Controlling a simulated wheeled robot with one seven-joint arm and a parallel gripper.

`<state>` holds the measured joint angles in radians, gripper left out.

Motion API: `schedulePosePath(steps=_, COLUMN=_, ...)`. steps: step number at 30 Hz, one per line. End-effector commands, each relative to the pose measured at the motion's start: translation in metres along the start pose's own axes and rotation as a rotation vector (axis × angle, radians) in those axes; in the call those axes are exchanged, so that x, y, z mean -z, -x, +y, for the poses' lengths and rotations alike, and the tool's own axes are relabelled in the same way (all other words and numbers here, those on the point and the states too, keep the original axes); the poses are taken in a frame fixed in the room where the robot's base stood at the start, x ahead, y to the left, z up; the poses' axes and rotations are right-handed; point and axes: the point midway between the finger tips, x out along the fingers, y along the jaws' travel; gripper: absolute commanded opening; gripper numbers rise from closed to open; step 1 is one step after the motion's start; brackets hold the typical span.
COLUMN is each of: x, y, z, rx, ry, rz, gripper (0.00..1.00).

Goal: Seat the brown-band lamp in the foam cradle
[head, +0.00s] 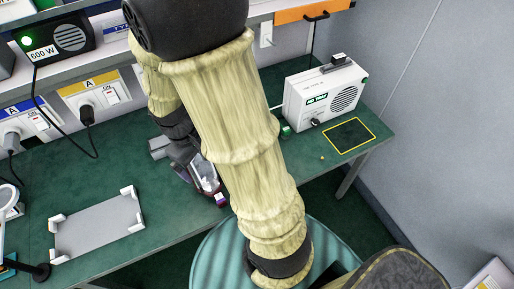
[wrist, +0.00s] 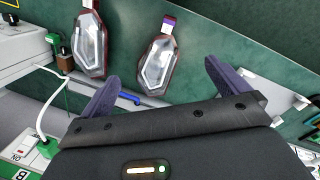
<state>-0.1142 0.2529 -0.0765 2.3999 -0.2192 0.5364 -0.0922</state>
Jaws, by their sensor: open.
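Two clear tail lamps with dark red housings lie on the green bench in the wrist view. The right one (wrist: 156,65) has a purple band at its top end. The left one (wrist: 89,45) has its end near the picture's top edge, and its band colour is hard to tell; it may be the brown-band lamp. In the head view, the purple-band lamp (head: 206,178) shows partly beside my arm, which hides the other. My gripper (wrist: 160,90) is open and empty, its fingers apart short of the lamps. A grey cradle with white corner blocks (head: 97,230) lies at left.
A white tester box (head: 325,95) stands at the right of the bench, beside a yellow-outlined dark patch (head: 350,135). Sockets with plugs and cables (head: 85,110) line the back. A white round-headed stand (head: 10,205) is at far left. Bench between lamps and cradle is clear.

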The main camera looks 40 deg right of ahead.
Motion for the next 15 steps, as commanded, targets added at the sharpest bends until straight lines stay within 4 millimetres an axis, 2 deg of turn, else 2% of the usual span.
schedulePosePath(steps=1, x=0.005, y=-0.015, z=0.003, rx=-0.023, ry=0.072, rz=-0.065, gripper=1.00)
schedulePosePath(steps=6, x=0.016, y=-0.051, z=0.021, rx=-0.120, ry=0.311, rz=-0.281, gripper=1.00)
schedulePosePath(steps=15, x=0.046, y=-0.102, z=0.062, rx=-0.351, ry=0.711, rz=-0.684, gripper=1.00)
